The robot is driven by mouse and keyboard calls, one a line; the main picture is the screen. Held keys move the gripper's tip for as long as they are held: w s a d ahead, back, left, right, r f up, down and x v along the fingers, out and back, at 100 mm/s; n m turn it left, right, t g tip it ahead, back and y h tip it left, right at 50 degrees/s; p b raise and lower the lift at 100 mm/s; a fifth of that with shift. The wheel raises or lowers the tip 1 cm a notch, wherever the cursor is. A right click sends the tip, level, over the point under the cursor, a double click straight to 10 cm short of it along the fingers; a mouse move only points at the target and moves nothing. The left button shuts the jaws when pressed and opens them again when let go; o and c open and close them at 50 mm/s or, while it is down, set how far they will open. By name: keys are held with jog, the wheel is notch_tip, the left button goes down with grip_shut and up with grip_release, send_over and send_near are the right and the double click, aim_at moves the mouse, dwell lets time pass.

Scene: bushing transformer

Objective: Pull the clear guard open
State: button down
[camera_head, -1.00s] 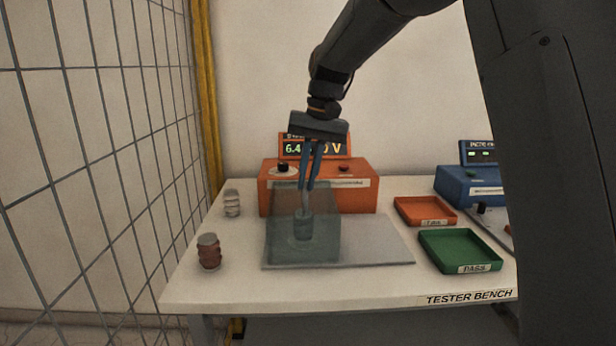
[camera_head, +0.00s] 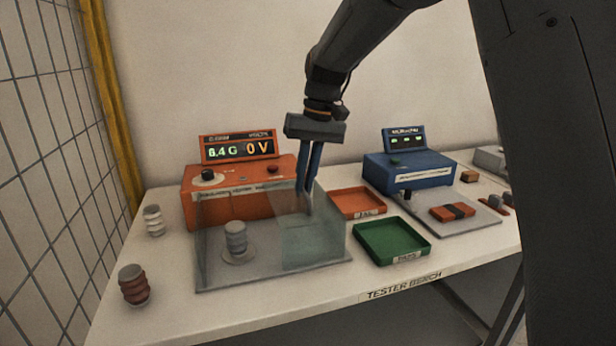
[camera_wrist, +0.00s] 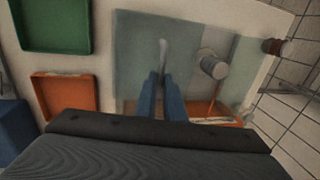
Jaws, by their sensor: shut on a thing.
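The clear guard (camera_head: 313,243) is a see-through greenish panel box at the right part of the grey base plate, in front of the orange tester (camera_head: 232,195). My gripper (camera_head: 308,205) points down and is shut on the guard's pale upright handle (camera_wrist: 163,52), which shows between the blue fingers in the wrist view. A grey ribbed bushing (camera_head: 236,240) stands upright on the plate, left of the guard's greenish panel. It also shows in the wrist view (camera_wrist: 212,66). Faint clear panels surround the bushing's area.
A brown bushing (camera_head: 134,286) and a grey one (camera_head: 153,220) stand on the left of the bench. An orange tray (camera_head: 358,203) and a green tray (camera_head: 392,241) lie right of the guard. A blue tester (camera_head: 408,172) stands beyond them. A wire fence (camera_head: 40,170) is at the left.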

jog(key=shift+w+r, duration=0.1)
jog(key=c, duration=1.8)
grip_release()
jog(key=shift+c, duration=0.2)
notch_tip(320, 180, up, 8)
jog(key=d+b, duration=0.1)
jog(key=shift+w+d+f, duration=0.15)
jog(key=shift+d+f, duration=0.05)
jog(key=shift+d, duration=0.05)
